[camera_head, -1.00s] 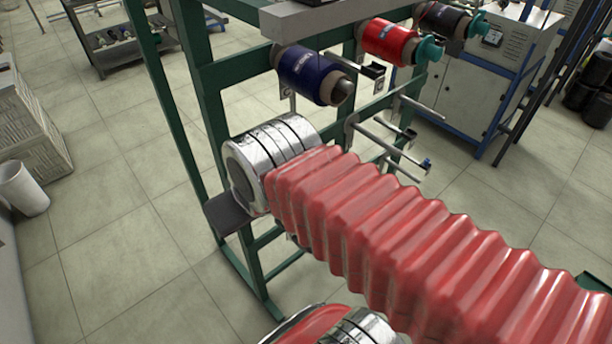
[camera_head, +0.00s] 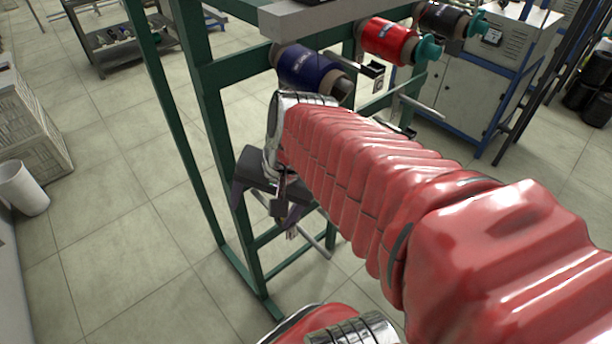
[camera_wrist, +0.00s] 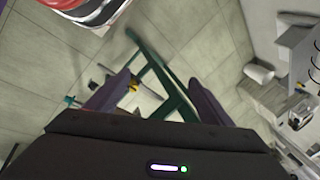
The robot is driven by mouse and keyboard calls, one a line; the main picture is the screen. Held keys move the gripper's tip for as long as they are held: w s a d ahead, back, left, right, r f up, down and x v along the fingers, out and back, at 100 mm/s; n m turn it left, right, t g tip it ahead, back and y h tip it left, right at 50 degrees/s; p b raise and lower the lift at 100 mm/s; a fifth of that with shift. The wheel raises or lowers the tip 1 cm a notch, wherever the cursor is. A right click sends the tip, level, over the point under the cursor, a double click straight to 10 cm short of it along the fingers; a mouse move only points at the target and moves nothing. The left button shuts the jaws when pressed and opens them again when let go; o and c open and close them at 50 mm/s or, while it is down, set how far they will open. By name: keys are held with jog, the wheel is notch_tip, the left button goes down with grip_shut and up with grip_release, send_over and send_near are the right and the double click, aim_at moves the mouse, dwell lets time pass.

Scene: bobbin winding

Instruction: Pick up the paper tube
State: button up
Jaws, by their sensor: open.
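I cannot make out a bare paper tube in either view. A dark blue wound bobbin (camera_head: 308,68) sits on the green frame, its grey core end showing at the right. A red bobbin (camera_head: 386,41) and a black bobbin (camera_head: 441,18) are on the same row, further back. My gripper (camera_head: 268,208) is low and left of the blue bobbin, beside the green frame, with its dark purple fingers pointing down. In the wrist view my gripper (camera_wrist: 160,78) shows its two fingers spread wide, nothing between them but floor and part of the frame behind.
The green frame (camera_head: 213,130) stands close to my arm, with metal rods (camera_head: 422,106) sticking out. A white bin (camera_head: 22,190) and a pale crate (camera_head: 30,125) stand at the left. A grey cabinet (camera_head: 455,90) is behind the frame.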

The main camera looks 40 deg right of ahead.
jog(key=d+f+m+t+y, duration=0.1)
jog(key=d+f+m, duration=0.3)
jog(key=d+m, duration=0.8)
jog(key=s+d+f+m+t, duration=0.1)
jog(key=d+f+m+t, duration=0.3)
jog(key=d+m, duration=0.9)
jog(key=shift+s+d+f+m+y, duration=0.15)
jog(key=shift+s+f+m+y, duration=0.2)
jog(key=shift+m, duration=0.65)
jog(key=shift+w, duration=0.15)
jog(key=x, duration=0.8)
jog(key=shift+w, duration=0.2)
jog(key=shift+f, duration=0.1)
jog(key=shift+x, duration=2.6)
jog(key=shift+c, duration=0.6)
